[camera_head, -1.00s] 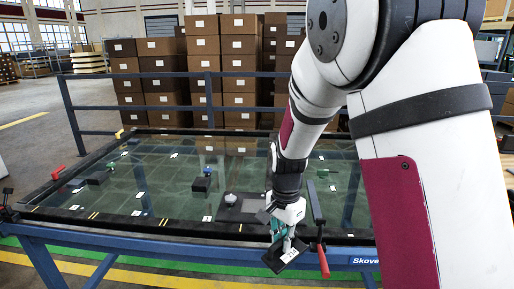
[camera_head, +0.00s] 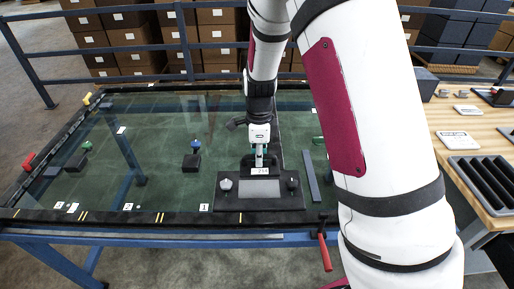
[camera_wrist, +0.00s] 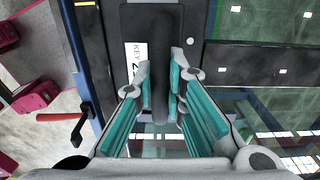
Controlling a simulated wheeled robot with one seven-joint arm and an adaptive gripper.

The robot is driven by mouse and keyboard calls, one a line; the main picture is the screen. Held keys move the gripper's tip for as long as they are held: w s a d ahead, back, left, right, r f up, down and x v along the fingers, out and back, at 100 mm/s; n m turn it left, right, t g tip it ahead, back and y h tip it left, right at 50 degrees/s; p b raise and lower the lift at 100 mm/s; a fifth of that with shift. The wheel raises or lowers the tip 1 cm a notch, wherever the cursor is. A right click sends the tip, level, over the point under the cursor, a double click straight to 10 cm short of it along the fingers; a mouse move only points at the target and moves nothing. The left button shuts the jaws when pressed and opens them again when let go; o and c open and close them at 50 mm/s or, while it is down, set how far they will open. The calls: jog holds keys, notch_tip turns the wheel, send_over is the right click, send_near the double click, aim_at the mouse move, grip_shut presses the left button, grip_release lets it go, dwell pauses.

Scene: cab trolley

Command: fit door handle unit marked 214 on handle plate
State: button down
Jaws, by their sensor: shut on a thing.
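The door handle unit is a black part with a white label that reads 214 (camera_head: 260,171). My gripper (camera_head: 260,158) is shut on it and holds it over the far edge of the handle plate. In the wrist view the teal fingers (camera_wrist: 165,98) close on the unit's dark bar (camera_wrist: 161,45), beside a partly covered label starting "KEY 2". The handle plate (camera_head: 258,203) is a dark plate with a grey rectangle, lying near the table's front edge. I cannot tell whether the unit touches it. The gripper and unit hide part of its far side.
A pale knob (camera_head: 225,185) and a dark knob (camera_head: 293,184) stand on the plate's sides. A red-handled clamp (camera_head: 323,252) is at the front rail. A dark bar (camera_head: 310,176) lies right of the plate. The glass to the left is mostly clear, with a blue-topped block (camera_head: 192,161).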

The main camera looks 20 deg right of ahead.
jog(key=shift+f+b, duration=2.35)
jog(key=shift+f, duration=1.7)
jog(key=c, duration=1.6)
grip_release()
jog(key=shift+f, duration=0.1)
jog(key=shift+o, duration=0.2)
notch_tip(320, 180, up, 12)
jog(key=shift+r, duration=0.1)
